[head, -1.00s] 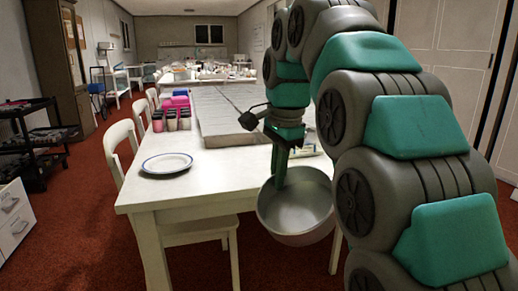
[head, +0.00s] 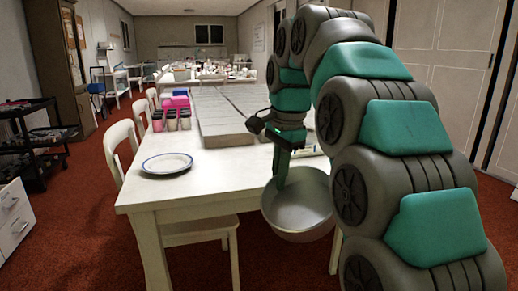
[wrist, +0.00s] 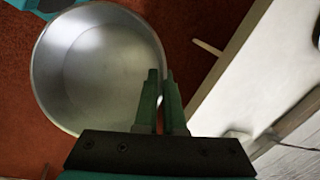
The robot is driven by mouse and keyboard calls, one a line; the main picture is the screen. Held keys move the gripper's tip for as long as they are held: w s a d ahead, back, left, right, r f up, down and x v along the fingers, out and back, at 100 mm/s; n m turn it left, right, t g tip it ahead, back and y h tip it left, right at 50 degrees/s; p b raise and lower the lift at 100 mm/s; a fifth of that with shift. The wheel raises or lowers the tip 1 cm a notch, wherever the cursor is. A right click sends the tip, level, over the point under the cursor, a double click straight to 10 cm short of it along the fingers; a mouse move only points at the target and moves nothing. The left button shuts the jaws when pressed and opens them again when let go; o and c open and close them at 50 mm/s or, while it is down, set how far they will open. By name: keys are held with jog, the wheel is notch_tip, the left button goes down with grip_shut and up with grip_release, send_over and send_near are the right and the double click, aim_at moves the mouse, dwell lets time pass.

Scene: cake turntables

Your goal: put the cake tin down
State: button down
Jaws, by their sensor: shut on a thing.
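The cake tin (head: 300,210) is a round, grey metal pan, open at the top and empty. My gripper (head: 281,180) is shut on its rim and holds it in the air in front of the near edge of the white table (head: 220,180). In the wrist view the tin (wrist: 95,70) fills the left side, over the red floor, and the gripper fingers (wrist: 160,95) pinch its right rim. The table edge lies to the right of the tin there, apart from it.
A white plate with a blue rim (head: 167,163) lies on the table's near left. Several small pots (head: 172,121) and large grey slabs (head: 235,110) stand farther back. The table's near middle is bare. White chairs (head: 125,145) stand along the left side.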

jog(key=shift+w+f, duration=0.2)
jog(key=shift+f, duration=0.05)
jog(key=w+n, duration=0.1)
jog(key=w+d+f+n, duration=0.1)
jog(key=w, duration=0.1)
jog(key=w+f, duration=0.1)
jog(key=w, duration=0.1)
jog(key=shift+d+f+n, duration=0.1)
jog(key=shift+d+n, duration=0.3)
jog(key=shift+w+d+f, duration=0.1)
jog(key=shift+w+f, duration=0.05)
jog(key=shift+w, duration=0.1)
